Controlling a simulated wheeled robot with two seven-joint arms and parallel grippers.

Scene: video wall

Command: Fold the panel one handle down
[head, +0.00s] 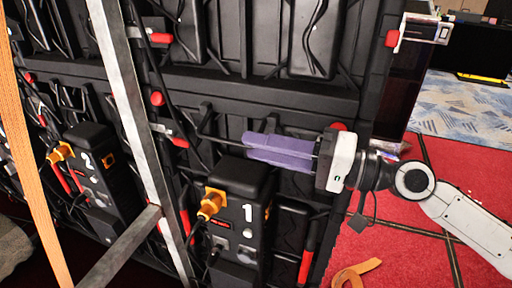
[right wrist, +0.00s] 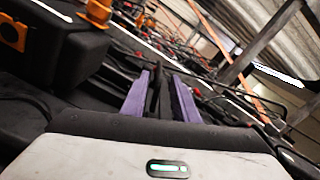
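Panel one's black box (head: 241,195), marked with a white 1, sits on the back of the black video wall (head: 285,84). It has an orange plug at its upper left. Red-and-black handles stand beside it, one (head: 306,266) at its lower right; I cannot tell which handle is panel one's. My right gripper (head: 252,146) reaches in from the right, just above the box. My left gripper is out of view.
A second box (head: 97,165), marked 2, is on the left. A metal strut (head: 131,115) and an orange strap (head: 22,140) stand in front of the wall. Red floor (head: 400,255) lies at the right, with another orange strap (head: 356,271) on it.

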